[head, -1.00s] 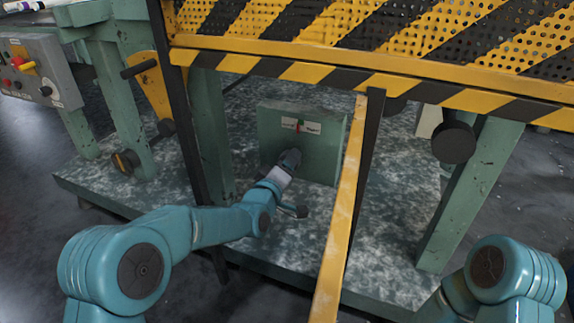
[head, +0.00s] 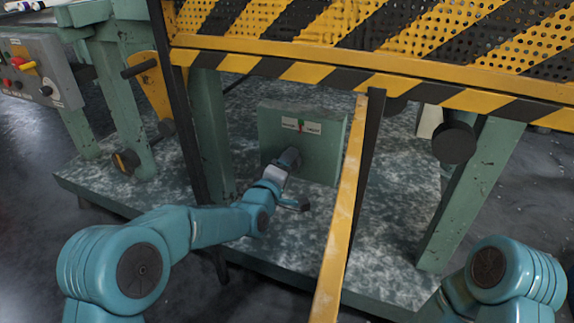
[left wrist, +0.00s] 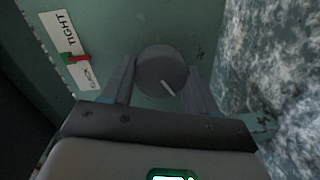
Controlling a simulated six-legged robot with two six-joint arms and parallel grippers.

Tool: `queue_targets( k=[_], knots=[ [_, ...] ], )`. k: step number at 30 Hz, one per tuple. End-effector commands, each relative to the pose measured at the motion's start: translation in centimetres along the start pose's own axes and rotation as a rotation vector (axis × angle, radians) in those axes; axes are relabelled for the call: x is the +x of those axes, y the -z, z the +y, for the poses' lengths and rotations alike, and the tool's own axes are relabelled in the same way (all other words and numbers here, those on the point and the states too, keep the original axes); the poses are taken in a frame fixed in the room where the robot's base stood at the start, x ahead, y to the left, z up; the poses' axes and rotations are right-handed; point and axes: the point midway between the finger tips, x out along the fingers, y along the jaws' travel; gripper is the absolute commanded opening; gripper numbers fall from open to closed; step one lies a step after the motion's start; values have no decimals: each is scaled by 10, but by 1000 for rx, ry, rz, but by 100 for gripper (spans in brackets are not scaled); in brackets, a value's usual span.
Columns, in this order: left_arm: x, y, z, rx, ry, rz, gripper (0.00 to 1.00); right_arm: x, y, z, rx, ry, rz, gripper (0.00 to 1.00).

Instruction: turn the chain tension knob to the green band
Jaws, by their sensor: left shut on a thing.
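The tension knob is a dark round knob (left wrist: 160,66) with a pale line on its face, in the left wrist view. My left gripper (head: 289,158) reaches it on the front of a green box (head: 320,152). In the left wrist view its two fingers (left wrist: 160,76) are shut on the knob from both sides. A white label (left wrist: 64,34) beside it reads TIGHT at one end; the other word is hard to read. A green band (left wrist: 69,57) and a red pointer (left wrist: 81,58) meet on the label. My right gripper is out of view.
A yellow bar (head: 340,215) slants down just right of the box. A yellow-black perforated guard (head: 400,40) hangs above. Green legs (head: 462,190) stand on the mottled base plate. A control panel (head: 38,70) is at the far left.

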Motion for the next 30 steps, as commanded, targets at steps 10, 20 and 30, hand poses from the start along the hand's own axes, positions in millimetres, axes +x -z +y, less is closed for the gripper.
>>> queue_targets(
  k=[10,20,30],
  knots=[
    [0,0,-1,1,2,-1,84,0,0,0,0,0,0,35],
    [-21,1,2,0,4,-1,84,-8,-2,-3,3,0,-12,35],
    [-101,1,2,0,5,0,84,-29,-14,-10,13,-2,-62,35]
  ],
)
